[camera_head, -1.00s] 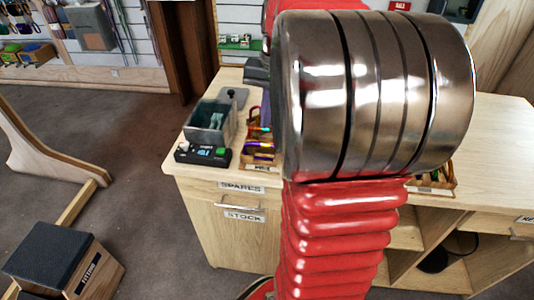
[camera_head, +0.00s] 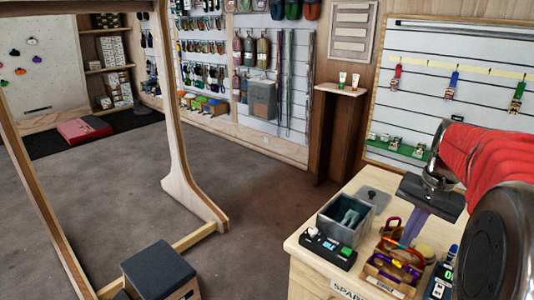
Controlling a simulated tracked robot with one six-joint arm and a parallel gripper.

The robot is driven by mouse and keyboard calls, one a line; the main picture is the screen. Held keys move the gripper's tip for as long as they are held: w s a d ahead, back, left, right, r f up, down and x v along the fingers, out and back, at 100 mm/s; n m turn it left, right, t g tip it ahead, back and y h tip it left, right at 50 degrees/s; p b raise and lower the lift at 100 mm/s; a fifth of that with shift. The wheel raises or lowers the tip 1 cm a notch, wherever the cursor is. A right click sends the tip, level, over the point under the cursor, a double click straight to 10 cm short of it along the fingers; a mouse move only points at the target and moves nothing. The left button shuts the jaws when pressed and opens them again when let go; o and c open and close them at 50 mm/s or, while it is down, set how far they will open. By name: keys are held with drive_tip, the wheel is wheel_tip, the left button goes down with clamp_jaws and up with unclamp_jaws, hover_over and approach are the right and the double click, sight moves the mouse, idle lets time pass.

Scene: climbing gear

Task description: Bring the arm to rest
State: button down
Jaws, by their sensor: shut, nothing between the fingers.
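My arm, with its red ribbed sleeve and dark metal joints, comes in from the right edge of the head view. My gripper (camera_head: 411,231) points down over the wooden counter (camera_head: 308,236), its fingers together with nothing visible between them. It is just behind and above a small wooden tray (camera_head: 392,277) of colourful carabiners. How far it is above the counter top is hard to tell. Part of the counter on the right is hidden behind my arm.
On the counter are a grey bin (camera_head: 346,216), a black device with a green button (camera_head: 327,247) and a grey lid (camera_head: 373,198). A wooden frame (camera_head: 180,170) and a dark-topped box (camera_head: 158,272) stand at left. The carpet between is clear.

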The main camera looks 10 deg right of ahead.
drive_tip(key=shift+w+d, duration=0.15)
drive_tip(key=shift+d, duration=0.05)
drive_tip(key=shift+s+a+f+n, duration=0.1)
drive_tip(key=shift+s+f+n, duration=0.1)
drive_tip(key=shift+f, duration=0.35)
drive_tip(key=shift+s+f+n, duration=0.1)
drive_tip(key=shift+s+f, duration=0.1)
drive_tip(key=shift+f, duration=0.35)
drive_tip(key=s+a+n+t, duration=0.2)
drive_tip(key=s+a+n, duration=0.2)
drive_tip(key=a, duration=0.9)
drive_tip(key=s+a+r+n+t, duration=0.1)
drive_tip(key=s+a+n, duration=0.4)
drive_tip(key=a, duration=0.9)
drive_tip(key=shift+s+a+n+t+h, duration=0.3)
drive_tip(key=shift+n+t+h, duration=0.1)
drive_tip(key=shift+t, duration=0.3)
